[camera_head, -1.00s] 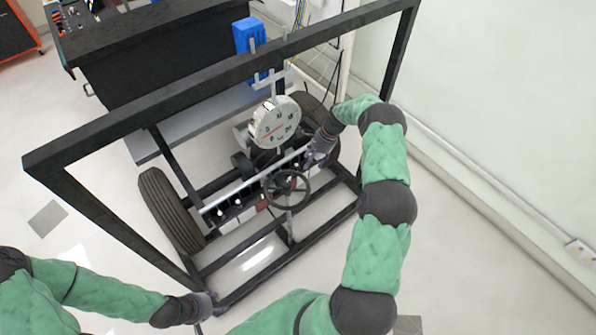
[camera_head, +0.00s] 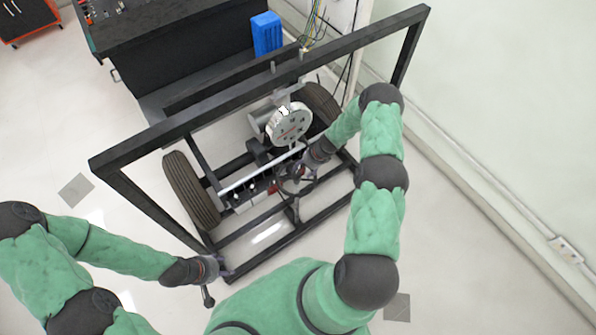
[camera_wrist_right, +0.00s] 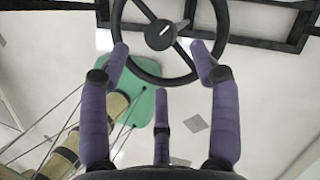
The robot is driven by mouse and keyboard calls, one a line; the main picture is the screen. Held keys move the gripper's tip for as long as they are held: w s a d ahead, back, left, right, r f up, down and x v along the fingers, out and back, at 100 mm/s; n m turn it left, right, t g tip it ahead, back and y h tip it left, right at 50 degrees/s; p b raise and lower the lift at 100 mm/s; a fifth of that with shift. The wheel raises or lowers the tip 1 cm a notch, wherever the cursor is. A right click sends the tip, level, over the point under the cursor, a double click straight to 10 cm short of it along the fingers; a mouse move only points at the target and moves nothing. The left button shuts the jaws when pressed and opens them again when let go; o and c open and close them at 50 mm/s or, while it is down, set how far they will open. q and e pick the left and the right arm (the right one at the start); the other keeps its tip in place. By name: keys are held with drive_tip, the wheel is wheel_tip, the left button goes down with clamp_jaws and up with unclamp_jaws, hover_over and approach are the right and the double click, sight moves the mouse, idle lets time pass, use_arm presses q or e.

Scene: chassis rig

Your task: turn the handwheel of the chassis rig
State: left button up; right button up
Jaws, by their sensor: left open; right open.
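The black handwheel (camera_wrist_right: 160,36), with spokes and a round hub, fills the top of the right wrist view. In the head view the handwheel (camera_head: 290,188) is partly hidden by my right gripper (camera_head: 297,172). In the wrist view my right gripper (camera_wrist_right: 160,52) is open, its purple fingertips overlapping the lower left and lower right of the rim; I cannot tell whether they touch it. My left gripper (camera_head: 218,268) is open beside the near left corner of the chassis rig (camera_head: 262,255), away from the wheel.
A black overhead bar (camera_head: 215,113) crosses the rig. A tyre (camera_head: 192,190) sits at the left. A dark workbench (camera_head: 185,50) is behind, and a wall is at the right. The floor in front is open.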

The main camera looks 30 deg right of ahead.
sight(297, 174)
drive_tip(key=shift+b+x, duration=0.3)
drive_tip(key=shift+x, duration=3.3)
drive_tip(key=shift+c, duration=0.3)
drive_tip(key=shift+d, duration=0.1)
clamp_jaws()
